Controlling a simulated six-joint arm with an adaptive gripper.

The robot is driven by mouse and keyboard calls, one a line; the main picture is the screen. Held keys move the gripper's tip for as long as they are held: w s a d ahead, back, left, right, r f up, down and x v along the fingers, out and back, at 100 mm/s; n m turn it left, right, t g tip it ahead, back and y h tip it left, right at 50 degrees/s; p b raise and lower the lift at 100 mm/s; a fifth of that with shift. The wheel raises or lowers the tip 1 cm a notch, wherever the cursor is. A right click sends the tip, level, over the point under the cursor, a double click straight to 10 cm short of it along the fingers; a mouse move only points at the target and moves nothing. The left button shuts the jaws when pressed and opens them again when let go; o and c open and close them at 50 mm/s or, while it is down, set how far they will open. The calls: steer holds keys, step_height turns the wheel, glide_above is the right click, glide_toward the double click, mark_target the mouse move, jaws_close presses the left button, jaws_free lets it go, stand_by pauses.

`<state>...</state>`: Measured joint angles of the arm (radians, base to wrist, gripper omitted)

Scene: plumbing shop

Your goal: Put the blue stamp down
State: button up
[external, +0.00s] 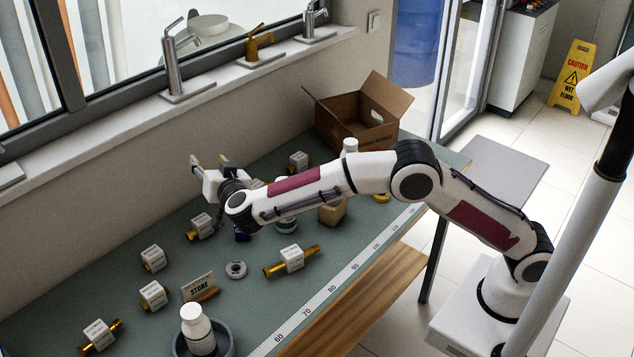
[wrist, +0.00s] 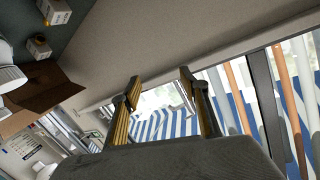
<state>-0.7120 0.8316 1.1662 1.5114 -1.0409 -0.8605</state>
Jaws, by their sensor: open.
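My gripper (external: 208,162) is raised above the far side of the green table, near the wall below the window. In the wrist view my gripper (wrist: 160,82) has its two fingers apart, with nothing between them. A small dark blue thing (external: 242,237) sits on the table below my forearm, partly hidden by it. It may be the blue stamp, but too little shows to be sure. No stamp shows in the wrist view.
An open cardboard box (external: 358,120) stands at the table's far end. Several brass fittings with white box labels, a white bottle (external: 198,330), a tape roll (external: 236,269) and a small sign (external: 198,287) are spread over the table (external: 100,275). Taps stand on the sill.

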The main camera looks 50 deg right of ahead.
step_height(320, 180, up, 9)
steer(key=d+n+t+y, duration=0.1)
steer(key=d+n+y, duration=0.1)
steer(key=d+y, duration=0.1)
steer(key=s+d+r+n+g+y, duration=0.1)
steer(key=s+d+r+n+y, duration=0.4)
steer(key=s+d+r+y, duration=0.35)
steer(key=s+d+f+g+h, duration=0.2)
steer(key=s+d+f, duration=0.5)
steer(key=s, duration=0.7)
steer(key=s+d+f+g+h, duration=0.2)
steer(key=s+d+f+g, duration=0.2)
steer(key=s, duration=1)
steer(key=s+d+f+g+h, duration=0.2)
steer(key=s+d+f, duration=0.7)
steer(key=s, duration=0.5)
steer(key=shift+d+f+n+g, duration=0.35)
steer(key=shift+d+g, duration=0.3)
steer(key=shift+g, duration=0.15)
steer(key=shift+s, duration=0.1)
